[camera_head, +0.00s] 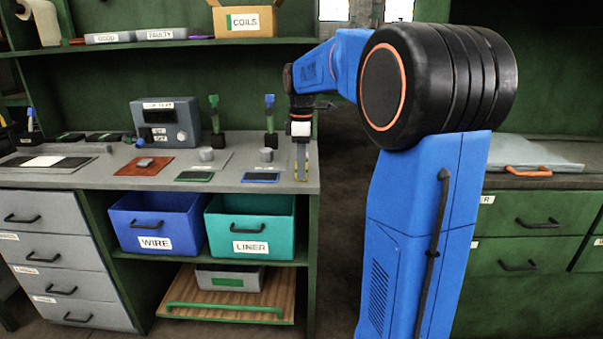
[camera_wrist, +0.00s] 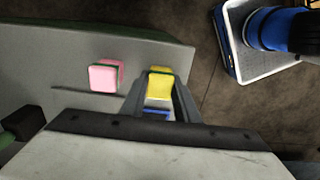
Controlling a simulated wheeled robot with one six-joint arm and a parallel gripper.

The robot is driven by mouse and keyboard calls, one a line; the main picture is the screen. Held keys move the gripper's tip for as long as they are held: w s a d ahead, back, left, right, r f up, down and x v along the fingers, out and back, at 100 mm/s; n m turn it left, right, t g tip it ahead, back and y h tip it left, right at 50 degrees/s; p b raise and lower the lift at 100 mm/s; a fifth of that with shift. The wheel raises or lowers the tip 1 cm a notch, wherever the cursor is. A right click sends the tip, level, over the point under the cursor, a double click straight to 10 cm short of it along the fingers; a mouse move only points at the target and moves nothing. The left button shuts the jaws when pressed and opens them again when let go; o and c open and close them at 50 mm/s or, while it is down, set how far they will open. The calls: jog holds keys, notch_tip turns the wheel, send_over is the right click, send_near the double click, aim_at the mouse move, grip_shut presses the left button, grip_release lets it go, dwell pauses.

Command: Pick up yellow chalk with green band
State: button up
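The yellow chalk (camera_wrist: 159,86) shows in the wrist view between the two fingers of my gripper (camera_wrist: 162,92), with a thin green edge at its top. The fingers lie close along both its sides; whether they press on it is unclear. A small blue patch (camera_wrist: 155,113) shows nearer the palm between the fingers. In the head view my gripper (camera_head: 301,174) points down at the right end of the bench, with a little yellow showing at the fingers. A pink chalk (camera_wrist: 104,77) with a green edge stands left of the yellow one in the wrist view, apart from the fingers.
The grey bench top (camera_head: 225,176) ends just right of my gripper, with floor beyond. Two dark upright stands with green (camera_head: 214,118) and blue (camera_head: 270,118) tops are nearby on the left. Blue (camera_head: 155,224) and teal (camera_head: 249,226) bins sit below the bench.

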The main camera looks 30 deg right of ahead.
jog(key=c, duration=0.4)
notch_tip(320, 180, up, 10)
jog(key=shift+r, duration=0.1)
dwell(0.4)
